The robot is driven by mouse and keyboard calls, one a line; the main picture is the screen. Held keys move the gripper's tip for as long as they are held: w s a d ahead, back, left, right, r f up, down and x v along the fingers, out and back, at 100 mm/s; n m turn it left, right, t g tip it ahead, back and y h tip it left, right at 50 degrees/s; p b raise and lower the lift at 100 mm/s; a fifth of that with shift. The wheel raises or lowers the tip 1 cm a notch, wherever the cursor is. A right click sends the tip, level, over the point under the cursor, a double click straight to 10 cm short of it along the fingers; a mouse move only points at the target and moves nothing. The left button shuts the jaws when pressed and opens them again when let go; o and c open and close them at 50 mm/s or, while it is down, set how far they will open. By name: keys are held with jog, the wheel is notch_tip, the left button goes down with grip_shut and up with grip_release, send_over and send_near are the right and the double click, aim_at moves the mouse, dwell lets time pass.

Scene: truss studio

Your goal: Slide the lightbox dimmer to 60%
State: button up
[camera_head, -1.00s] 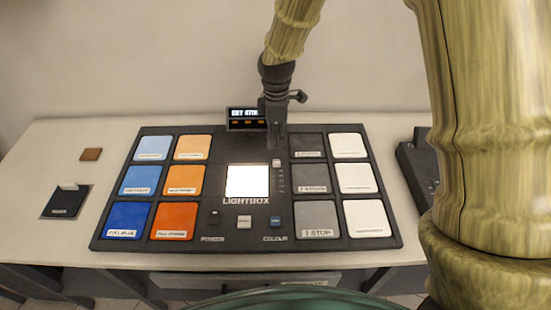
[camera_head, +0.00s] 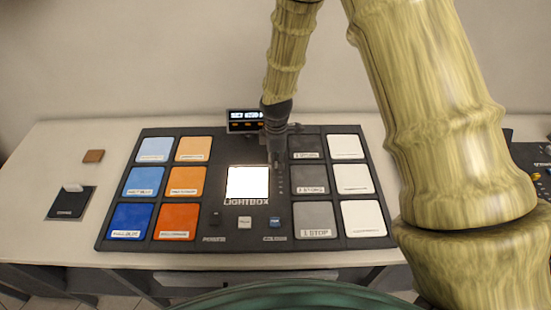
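The lightbox (camera_head: 248,182) is a bright white square in the middle of a dark control panel (camera_head: 192,247). The dimmer track with its scale (camera_head: 279,188) runs just to the right of it. My gripper (camera_head: 277,160) points down over the upper part of this track, right beside the lit square. It hides the slider knob. I cannot tell whether its fingers touch or hold the knob, or how far they are apart. A small display (camera_head: 245,121) stands behind the panel with lit text too small to read.
Blue and orange tiles (camera_head: 175,221) fill the panel's left side; grey and white tiles (camera_head: 363,218) its right. Small buttons (camera_head: 245,222) sit below the lightbox. A dark pad (camera_head: 71,204) and a brown block (camera_head: 93,156) lie on the pale table (camera_head: 40,150). Another console (camera_head: 535,160) is at the right.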

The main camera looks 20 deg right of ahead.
jog(key=shift+f, duration=0.2)
grip_shut()
